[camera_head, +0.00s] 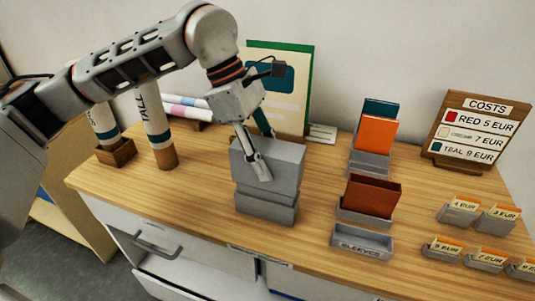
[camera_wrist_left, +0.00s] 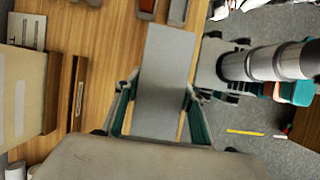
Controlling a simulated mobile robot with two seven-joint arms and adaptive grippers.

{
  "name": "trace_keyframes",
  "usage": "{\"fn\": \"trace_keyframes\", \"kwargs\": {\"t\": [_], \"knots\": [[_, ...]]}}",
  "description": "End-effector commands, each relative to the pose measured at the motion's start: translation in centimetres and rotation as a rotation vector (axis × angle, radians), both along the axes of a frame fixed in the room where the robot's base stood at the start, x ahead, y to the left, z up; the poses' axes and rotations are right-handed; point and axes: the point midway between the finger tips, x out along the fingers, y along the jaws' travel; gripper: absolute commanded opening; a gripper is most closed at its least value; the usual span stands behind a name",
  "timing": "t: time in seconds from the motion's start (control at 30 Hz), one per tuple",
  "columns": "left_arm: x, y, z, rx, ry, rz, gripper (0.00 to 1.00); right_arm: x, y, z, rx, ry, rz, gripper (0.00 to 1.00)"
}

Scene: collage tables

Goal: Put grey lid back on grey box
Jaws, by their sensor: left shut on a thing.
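The grey box (camera_head: 265,208) stands on the wooden table, left of the card holders. The grey lid (camera_head: 287,160) is directly over it, roughly lined up with it. I cannot tell whether the lid rests on the box or is slightly above it. My left gripper (camera_head: 258,158) comes down from above and is shut on the lid, one finger across its near side. In the left wrist view, the lid (camera_wrist_left: 165,75) lies between the two teal-padded fingers and hides the box. My right gripper is not in view.
A brown card holder (camera_head: 370,196) and an empty sleeves tray (camera_head: 362,242) stand to the right. Orange and teal cards (camera_head: 376,134) stand behind them. A costs sign (camera_head: 473,130) is at back right. A tall roll (camera_head: 155,125) stands at left. Table is clear around the box's front.

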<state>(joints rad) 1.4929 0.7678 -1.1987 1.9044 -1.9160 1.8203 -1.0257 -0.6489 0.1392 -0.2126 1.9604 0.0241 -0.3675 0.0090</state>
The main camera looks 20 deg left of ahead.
Motion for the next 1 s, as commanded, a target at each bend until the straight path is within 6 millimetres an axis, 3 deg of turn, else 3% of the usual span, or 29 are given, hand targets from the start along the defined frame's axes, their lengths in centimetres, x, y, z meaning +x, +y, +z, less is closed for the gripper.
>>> {"fn": "trace_keyframes", "kwargs": {"t": [1.0], "knots": [[0.0, 0.0, -3.4, 0.000, 0.001, 0.001, 0.18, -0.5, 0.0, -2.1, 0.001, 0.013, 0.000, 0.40]]}}
